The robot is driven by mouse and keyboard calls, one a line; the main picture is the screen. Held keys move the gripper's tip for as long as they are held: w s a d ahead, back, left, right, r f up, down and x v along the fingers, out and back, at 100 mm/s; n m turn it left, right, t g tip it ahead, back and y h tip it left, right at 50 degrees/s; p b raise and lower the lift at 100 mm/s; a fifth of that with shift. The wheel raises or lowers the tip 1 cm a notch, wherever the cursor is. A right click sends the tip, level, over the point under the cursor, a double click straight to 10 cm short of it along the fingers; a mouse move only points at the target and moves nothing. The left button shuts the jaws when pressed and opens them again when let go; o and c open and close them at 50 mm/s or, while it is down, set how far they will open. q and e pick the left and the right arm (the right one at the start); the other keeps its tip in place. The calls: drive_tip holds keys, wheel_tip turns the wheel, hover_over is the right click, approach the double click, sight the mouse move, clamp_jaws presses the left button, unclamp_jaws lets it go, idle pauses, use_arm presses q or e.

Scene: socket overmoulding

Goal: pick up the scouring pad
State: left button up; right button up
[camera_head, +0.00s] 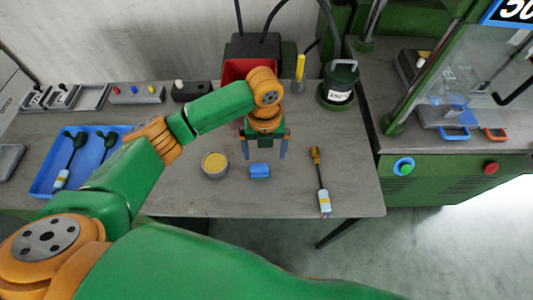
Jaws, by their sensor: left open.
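The scouring pad looks to be the small blue block (259,171) lying on the grey table, near its front edge. My left gripper (264,153) points down just behind and above the blue block, with its two blue-grey fingers spread apart and nothing between them. The gripper and the block look apart, but the exact height of the fingers above the table is hard to tell. My right gripper is not in view.
A round tin with yellow contents (215,164) stands just left of the block. A brush-like tool (320,182) lies to the right. A blue tray (44,181) with tools is at left. A red bin (232,72) and green canister (338,86) stand behind.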

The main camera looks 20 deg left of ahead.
sight(259, 165)
use_arm(q)
drive_tip(key=shift+s+a+f+p, duration=0.3)
drive_tip(key=shift+s+f, duration=0.2)
drive_tip(key=shift+f, duration=0.1)
drive_tip(key=shift+s+a+f+p, duration=0.2)
drive_tip(key=shift+s+a+f, duration=0.05)
drive_tip(key=shift+s+f, duration=0.3)
wheel_tip(259, 165, down, 3)
drive_tip(key=shift+a+r, duration=0.15)
drive_tip(key=shift+r, duration=0.05)
drive_tip(key=shift+w+f, duration=0.25)
drive_tip(key=shift+w, duration=0.1)
drive_tip(key=shift+c, duration=0.8)
drive_tip(key=shift+s+r, duration=0.1)
drive_tip(key=shift+s, duration=0.05)
drive_tip(key=c, duration=1.3)
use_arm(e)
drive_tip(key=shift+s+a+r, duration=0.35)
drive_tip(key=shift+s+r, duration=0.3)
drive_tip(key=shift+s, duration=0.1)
